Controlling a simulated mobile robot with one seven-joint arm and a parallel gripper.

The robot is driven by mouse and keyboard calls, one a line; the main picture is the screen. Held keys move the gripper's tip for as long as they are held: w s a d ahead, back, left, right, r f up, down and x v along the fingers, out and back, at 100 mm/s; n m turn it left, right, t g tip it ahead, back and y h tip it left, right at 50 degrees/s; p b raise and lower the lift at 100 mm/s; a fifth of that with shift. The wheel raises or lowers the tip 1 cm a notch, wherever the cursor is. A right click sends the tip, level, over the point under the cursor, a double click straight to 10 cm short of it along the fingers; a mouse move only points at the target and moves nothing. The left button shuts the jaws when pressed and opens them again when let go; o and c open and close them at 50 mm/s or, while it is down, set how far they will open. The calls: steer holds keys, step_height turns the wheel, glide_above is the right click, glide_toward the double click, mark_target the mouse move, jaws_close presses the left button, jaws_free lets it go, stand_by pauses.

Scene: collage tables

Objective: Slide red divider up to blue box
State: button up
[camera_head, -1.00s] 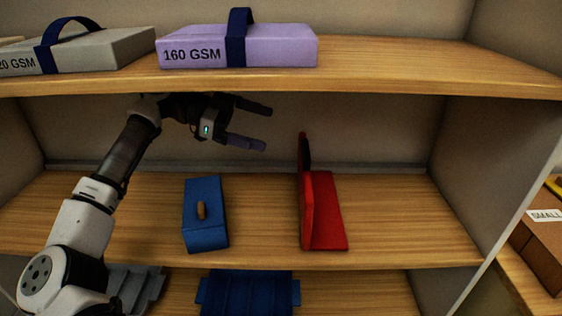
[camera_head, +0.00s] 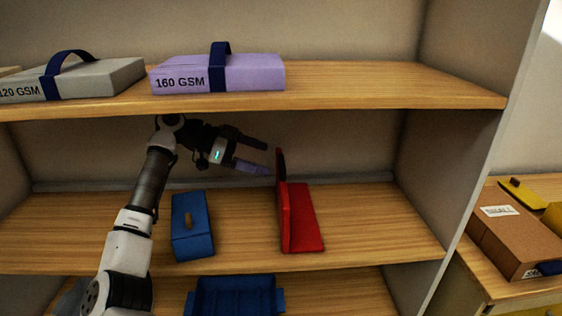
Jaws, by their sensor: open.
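The red divider (camera_head: 302,219) stands on the middle shelf, with an upright wall on its left and a flat base reaching right. A dark patch shows near the top of the wall. The blue box (camera_head: 191,228) sits on the same shelf to its left, with a brown knob on it. A bare strip of shelf lies between them. My gripper (camera_head: 268,158) is open and empty above the middle shelf. Its fingers point right, with the tips close to the top of the divider's wall. I cannot tell whether they touch it.
The upper shelf (camera_head: 350,92) hangs just above my gripper and holds a purple 160 GSM pack (camera_head: 250,73) and a grey pack (camera_head: 110,78). A blue tray (camera_head: 235,295) is below. The middle shelf (camera_head: 380,225) is clear right of the divider.

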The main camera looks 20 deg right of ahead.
mark_target(282, 161)
steer(key=p+x, duration=0.1)
steer(key=x, duration=0.5)
steer(key=shift+s+d, duration=0.15)
steer(key=shift+d, duration=0.15)
